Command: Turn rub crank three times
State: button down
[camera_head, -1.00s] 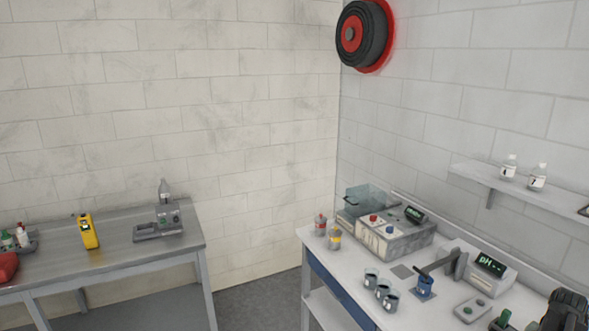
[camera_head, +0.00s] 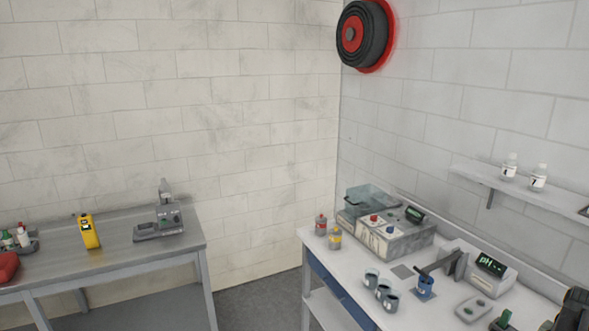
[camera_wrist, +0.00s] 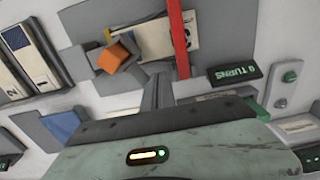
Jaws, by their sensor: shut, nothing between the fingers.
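In the wrist view, an orange block (camera_wrist: 119,54) stands out on a grey panel, and it looks like the crank's knob. Its link to a crank arm is not clear. A green-lettered display (camera_wrist: 235,74) reads what looks like "0 TURNS"; the first character is unsure. My gripper (camera_wrist: 157,80) is shut and empty. Its narrow grey fingers lie below and to the right of the orange block, apart from it in the picture. The crank cannot be made out in the head view.
A red upright bar (camera_wrist: 179,38) stands just right of the orange block. In the head view, the white bench (camera_head: 350,284) holds several cups, a pH meter (camera_head: 480,265) and a grey box unit (camera_head: 398,240). A grey table (camera_head: 105,258) stands at left.

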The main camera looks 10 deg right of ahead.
jog(key=shift+s+d, duration=0.1)
jog(key=shift+d, duration=0.2)
jog(key=shift+d, duration=0.1)
jog(key=shift+s+d, duration=0.8)
jog(key=shift+d, duration=0.05)
jog(key=shift+s+d, duration=0.3)
jog(key=shift+s, duration=0.25)
jog(key=shift+s+d, duration=0.3)
jog(key=shift+s, duration=0.2)
jog(key=shift+s+d, duration=0.2)
jog(key=shift+s, duration=1)
